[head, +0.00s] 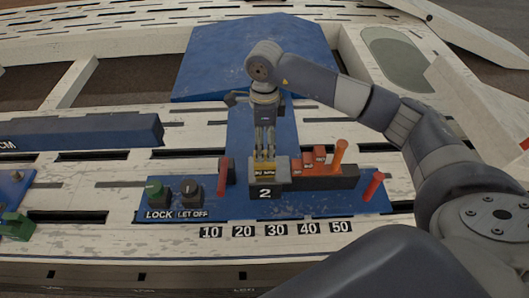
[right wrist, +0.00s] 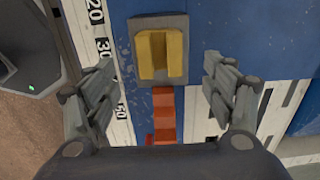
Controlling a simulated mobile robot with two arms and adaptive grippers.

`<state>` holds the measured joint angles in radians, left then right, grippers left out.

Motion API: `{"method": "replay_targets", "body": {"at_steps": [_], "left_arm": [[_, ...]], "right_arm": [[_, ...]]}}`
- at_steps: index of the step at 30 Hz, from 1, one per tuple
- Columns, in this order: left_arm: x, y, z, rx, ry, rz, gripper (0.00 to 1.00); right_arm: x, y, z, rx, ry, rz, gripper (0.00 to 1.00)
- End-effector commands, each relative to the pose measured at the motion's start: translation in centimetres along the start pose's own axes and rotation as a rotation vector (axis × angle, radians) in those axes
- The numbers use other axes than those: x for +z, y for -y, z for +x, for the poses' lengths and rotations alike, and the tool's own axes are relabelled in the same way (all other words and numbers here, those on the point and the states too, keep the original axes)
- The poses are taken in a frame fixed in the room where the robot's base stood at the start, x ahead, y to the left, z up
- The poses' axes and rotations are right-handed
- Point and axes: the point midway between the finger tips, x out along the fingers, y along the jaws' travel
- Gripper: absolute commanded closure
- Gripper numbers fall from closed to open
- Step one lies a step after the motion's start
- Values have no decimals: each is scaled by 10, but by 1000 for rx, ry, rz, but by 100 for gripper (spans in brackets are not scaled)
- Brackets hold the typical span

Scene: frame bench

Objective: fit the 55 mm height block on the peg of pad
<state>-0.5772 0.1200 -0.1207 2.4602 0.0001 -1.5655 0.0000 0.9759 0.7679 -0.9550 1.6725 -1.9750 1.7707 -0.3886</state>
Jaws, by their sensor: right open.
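A yellow block (head: 264,168) sits at the grey pad (head: 284,172) above the label "2"; its small marking is not readable. In the right wrist view the yellow block (right wrist: 161,54) lies within the outline of the grey pad (right wrist: 157,20) and shows a groove down its middle. I cannot see a peg under it. My right gripper (head: 265,150) points down over the block. Its fingers (right wrist: 158,90) are spread wide and empty, one on each side of the picture, with the block between and beyond them. My left gripper is out of view.
LOCK (head: 154,190) and LET OFF (head: 190,190) knobs are at the left. A blue beam (head: 80,131) lies at the far left.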

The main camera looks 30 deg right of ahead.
Motion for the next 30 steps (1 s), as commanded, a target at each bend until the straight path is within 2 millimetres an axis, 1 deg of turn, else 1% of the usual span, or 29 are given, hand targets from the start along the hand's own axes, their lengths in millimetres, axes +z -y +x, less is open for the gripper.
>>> {"method": "replay_targets", "body": {"at_steps": [1,3,6,9,25,30], "left_arm": [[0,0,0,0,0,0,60],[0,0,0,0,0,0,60],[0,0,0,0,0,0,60],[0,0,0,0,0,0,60],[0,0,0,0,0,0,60],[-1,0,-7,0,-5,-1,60]], "right_arm": [[0,1,-10,-3,2,-1,24],[0,1,-20,-3,1,0,24],[0,0,-28,-1,1,1,24],[0,0,-32,0,0,1,24],[0,0,-33,0,0,0,24],[0,0,-33,0,0,0,24]]}}
